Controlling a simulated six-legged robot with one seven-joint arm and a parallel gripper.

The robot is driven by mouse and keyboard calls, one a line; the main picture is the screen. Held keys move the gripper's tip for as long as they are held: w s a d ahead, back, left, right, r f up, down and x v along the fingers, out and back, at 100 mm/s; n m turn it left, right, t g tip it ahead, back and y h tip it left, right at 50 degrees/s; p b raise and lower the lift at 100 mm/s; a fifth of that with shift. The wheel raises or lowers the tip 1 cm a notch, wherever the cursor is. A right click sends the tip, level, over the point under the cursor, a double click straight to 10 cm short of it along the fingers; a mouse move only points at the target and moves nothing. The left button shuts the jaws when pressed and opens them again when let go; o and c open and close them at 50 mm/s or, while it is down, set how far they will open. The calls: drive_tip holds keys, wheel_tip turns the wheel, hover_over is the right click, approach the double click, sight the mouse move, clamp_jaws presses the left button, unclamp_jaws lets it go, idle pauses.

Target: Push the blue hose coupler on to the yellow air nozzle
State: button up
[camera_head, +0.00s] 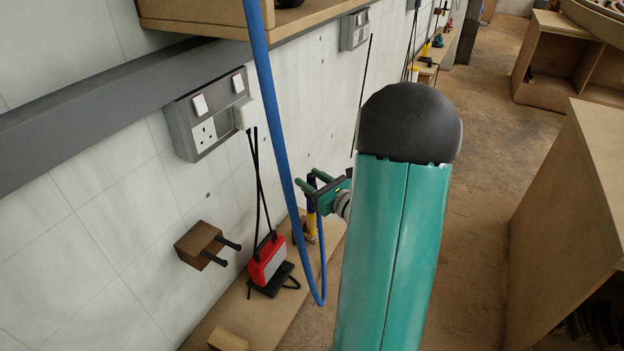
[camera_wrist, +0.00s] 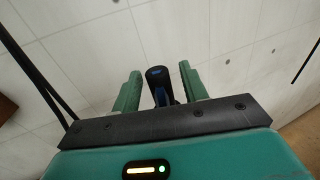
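My gripper (camera_head: 316,193) is stretched out low near the tiled wall; its green fingers are spread apart. In the wrist view, a dark cylinder with blue parts, which looks like the blue hose coupler (camera_wrist: 157,78), stands between the fingers of my gripper (camera_wrist: 160,80). A gap shows on each side of it, so the fingers do not appear closed on it. The blue hose (camera_head: 275,120) hangs from above, loops low and rises towards my gripper. A small yellow thing, perhaps the yellow air nozzle (camera_head: 311,222), shows just below my gripper. Its join with the coupler cannot be made out.
A red box with a pale face (camera_head: 268,262) sits on the low wooden ledge (camera_head: 262,316), with black cables running up to a wall socket (camera_head: 207,133). A brown block with two black pegs (camera_head: 200,245) is on the wall. Wooden cabinets (camera_head: 565,205) stand right; floor lies between.

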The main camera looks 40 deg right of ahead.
drive_tip(key=shift+s, duration=0.15)
drive_tip(key=s, duration=1.3)
drive_tip(key=shift+s, duration=0.3)
